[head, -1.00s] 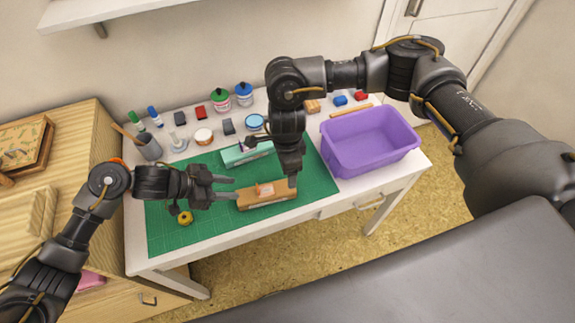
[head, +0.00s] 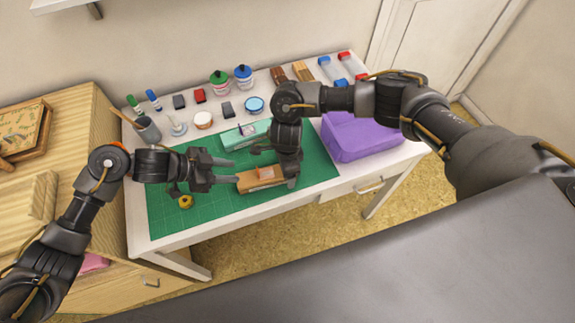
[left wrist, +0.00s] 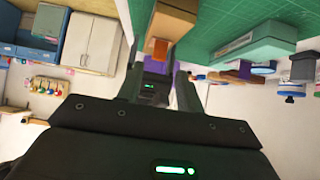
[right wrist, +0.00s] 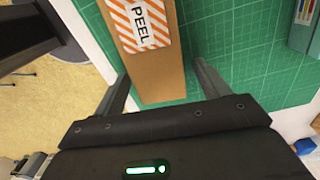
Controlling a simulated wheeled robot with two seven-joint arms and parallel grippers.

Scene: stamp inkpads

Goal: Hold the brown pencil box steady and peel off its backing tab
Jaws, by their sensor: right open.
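The brown pencil box (head: 258,180) lies on the green mat (head: 215,215). Its top bears an orange-striped label reading PEEL (right wrist: 142,20). In the left wrist view an orange tab (left wrist: 157,49) sticks out from the box's end (left wrist: 172,22). My left gripper (head: 236,171) is open at the box's left end, its fingers pointing at it; I cannot tell whether they touch the tab. My right gripper (right wrist: 160,90) is open above the box's right end, with the box (right wrist: 160,75) showing between its fingers. Its fingertips are hard to make out in the head view.
A teal box (head: 245,133) lies behind the brown one. A yellow roll (head: 185,201) sits on the mat at front left. A purple bin (head: 358,138) stands to the right, partly behind my right arm. Jars and small blocks line the table's back. The mat's front left is mostly clear.

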